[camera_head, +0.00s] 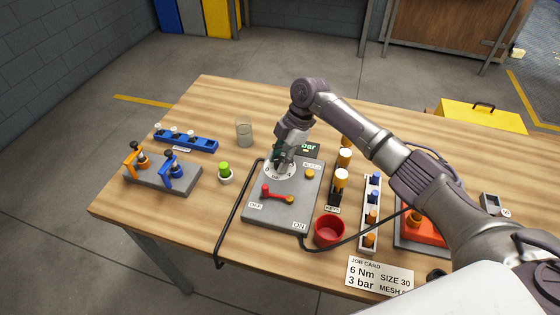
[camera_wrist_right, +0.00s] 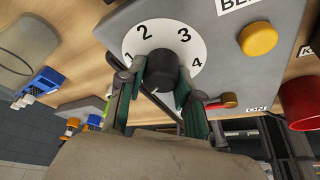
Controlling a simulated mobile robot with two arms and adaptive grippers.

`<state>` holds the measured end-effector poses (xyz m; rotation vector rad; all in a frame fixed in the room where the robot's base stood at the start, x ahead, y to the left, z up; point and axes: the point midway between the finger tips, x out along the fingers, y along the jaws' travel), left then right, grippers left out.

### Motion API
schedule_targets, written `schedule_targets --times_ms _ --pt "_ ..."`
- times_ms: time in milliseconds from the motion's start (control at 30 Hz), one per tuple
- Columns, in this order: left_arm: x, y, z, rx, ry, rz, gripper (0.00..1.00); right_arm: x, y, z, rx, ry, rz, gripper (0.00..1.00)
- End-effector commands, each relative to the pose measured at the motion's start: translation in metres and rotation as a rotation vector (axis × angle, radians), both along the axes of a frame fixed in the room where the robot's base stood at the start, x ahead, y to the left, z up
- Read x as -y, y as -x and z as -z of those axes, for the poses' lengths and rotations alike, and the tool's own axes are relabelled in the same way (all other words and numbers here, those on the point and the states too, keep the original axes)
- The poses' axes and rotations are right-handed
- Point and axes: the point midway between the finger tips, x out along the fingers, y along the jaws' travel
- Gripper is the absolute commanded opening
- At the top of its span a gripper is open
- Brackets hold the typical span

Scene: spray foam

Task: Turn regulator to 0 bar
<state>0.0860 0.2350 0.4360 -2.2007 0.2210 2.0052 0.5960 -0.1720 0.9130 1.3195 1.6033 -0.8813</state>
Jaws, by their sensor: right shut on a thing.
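The regulator is a black knob (camera_wrist_right: 163,70) on a round white dial (camera_wrist_right: 196,47), which also shows in the head view (camera_head: 272,174). The numerals 1, 2, 3 and 4 are readable on the dial in the wrist view. The dial sits on a grey panel (camera_head: 262,224). My right gripper (camera_head: 281,160) is at the dial, and in the wrist view its green-padded fingers (camera_wrist_right: 162,88) are shut on the knob from both sides. A dark display (camera_head: 311,148) reads "bar"; its number is hidden behind the gripper. My left gripper is not in view.
The panel carries a red lever (camera_head: 277,194) between OFF and ON and a yellow button (camera_head: 311,174).

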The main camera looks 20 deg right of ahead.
Motion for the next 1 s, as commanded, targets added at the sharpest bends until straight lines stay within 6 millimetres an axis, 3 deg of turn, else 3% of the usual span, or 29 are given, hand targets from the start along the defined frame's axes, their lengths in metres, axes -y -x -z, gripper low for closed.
schedule_targets --times_ms 467,500,600,633,1000 --pt "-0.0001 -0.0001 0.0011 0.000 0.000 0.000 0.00 0.0000 -0.0006 -0.0009 0.003 0.000 -0.014 0.00" --pt "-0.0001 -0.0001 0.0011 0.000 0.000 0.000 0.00 0.0000 -0.0006 -0.0009 0.003 0.000 -0.014 0.40" --pt "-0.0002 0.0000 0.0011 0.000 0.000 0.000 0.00 -0.0001 -0.0006 -0.0009 0.003 0.000 -0.014 0.56" --pt "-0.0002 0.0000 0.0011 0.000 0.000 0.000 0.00 0.0000 -0.0005 -0.0007 0.002 0.001 -0.013 0.60" --pt "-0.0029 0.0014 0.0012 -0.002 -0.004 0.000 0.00 0.0021 -0.0010 -0.0052 0.002 0.001 -0.013 0.60"
